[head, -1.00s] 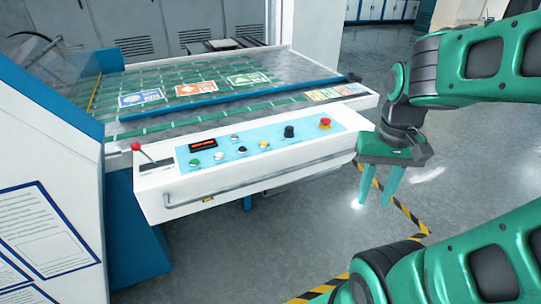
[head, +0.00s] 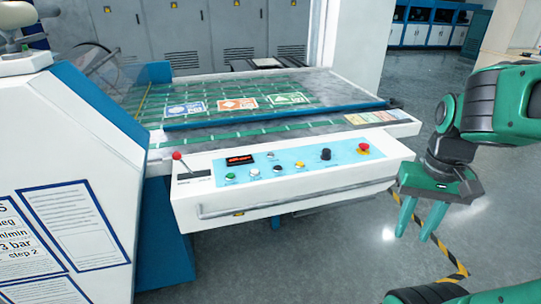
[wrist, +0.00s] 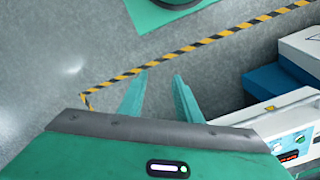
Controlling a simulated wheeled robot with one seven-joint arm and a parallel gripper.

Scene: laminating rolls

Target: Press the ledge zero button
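The control panel (head: 292,163) is a light blue strip on the white front beam of the machine. It carries a red digital display (head: 240,160), a green button (head: 230,176), several small white, black and orange buttons (head: 303,165), a black knob (head: 325,154) and a red mushroom button (head: 363,149). The labels are too small to read, so I cannot tell which is the ledge zero button. My green gripper (head: 413,230) hangs right of the panel, below its level, open and empty, touching nothing. The wrist view shows its fingers (wrist: 159,82) apart over floor, with part of the panel (wrist: 290,143) at lower right.
A metal rail (head: 300,201) runs along the beam's front. A red-tipped lever (head: 177,156) stands at its left end. Coloured sheets (head: 237,103) lie on the feed table behind. A white and blue housing with notices (head: 68,233) fills the left. Floor before the panel is clear.

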